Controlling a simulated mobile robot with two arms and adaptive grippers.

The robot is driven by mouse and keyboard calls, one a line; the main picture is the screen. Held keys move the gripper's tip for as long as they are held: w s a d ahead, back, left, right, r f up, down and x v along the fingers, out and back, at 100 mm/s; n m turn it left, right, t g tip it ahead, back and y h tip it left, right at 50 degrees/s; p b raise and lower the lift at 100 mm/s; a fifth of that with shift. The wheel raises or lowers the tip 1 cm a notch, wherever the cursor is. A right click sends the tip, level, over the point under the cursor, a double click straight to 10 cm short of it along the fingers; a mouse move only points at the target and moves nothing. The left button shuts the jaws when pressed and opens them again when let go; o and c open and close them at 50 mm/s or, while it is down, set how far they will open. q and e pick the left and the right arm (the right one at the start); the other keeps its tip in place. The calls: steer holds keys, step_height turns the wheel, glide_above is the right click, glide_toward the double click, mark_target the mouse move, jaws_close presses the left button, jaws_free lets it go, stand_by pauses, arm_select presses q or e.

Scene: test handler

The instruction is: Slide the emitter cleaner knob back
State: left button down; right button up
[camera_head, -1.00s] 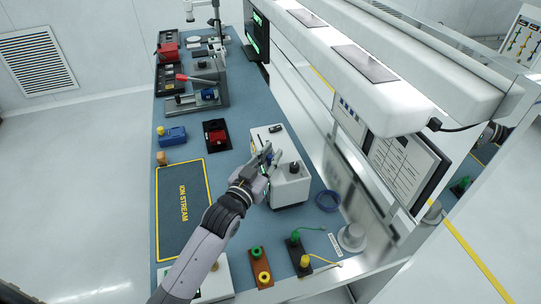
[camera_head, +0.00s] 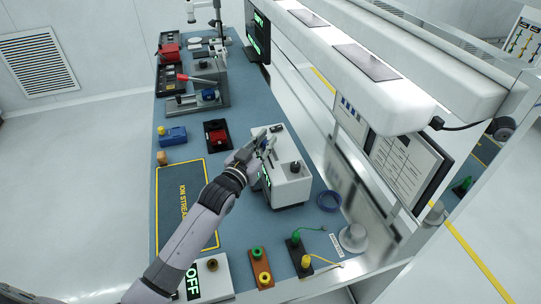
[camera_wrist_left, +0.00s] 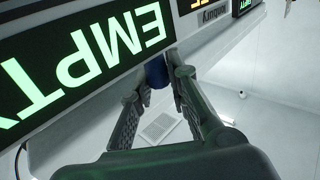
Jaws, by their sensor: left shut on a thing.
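The emitter unit is a white box (camera_head: 291,188) on the blue bench, with a black round knob (camera_head: 295,167) on its top and a lit green display on its left side. My left gripper (camera_head: 263,141) is at the far part of this box. In the left wrist view, the fingers (camera_wrist_left: 160,90) are on both sides of a small blue knob (camera_wrist_left: 156,72) and shut on it. Part of the knob is hidden by the fingers. A large panel reading EMPTY (camera_wrist_left: 85,55) fills the upper left there. My right gripper is not seen.
A yellow-bordered ION STREAM mat (camera_head: 180,190) lies left of the box. A blue ring (camera_head: 329,201), a grey cone (camera_head: 353,238) and green and yellow terminals (camera_head: 300,258) stand nearby. A white overhead housing (camera_head: 390,95) runs along the right.

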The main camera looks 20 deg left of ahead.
mark_target(260, 130)
arm_select(q)
steer(key=w+a, duration=0.1)
steer(key=w+a+b, duration=0.1)
steer(key=w, duration=0.1)
steer(key=w+a, duration=0.1)
steer(key=shift+w+a+f, duration=0.1)
steer(key=shift+w, duration=0.3)
steer(key=c, duration=1.5)
jaws_free()
steer(key=shift+s, duration=0.2)
steer(key=s, duration=0.3)
steer(key=s+a, duration=0.1)
steer(key=s, duration=0.3)
steer(key=s+a, duration=0.1)
steer(key=s, duration=0.3)
steer(key=shift+s+a, duration=0.15)
steer(key=shift+s, duration=0.1)
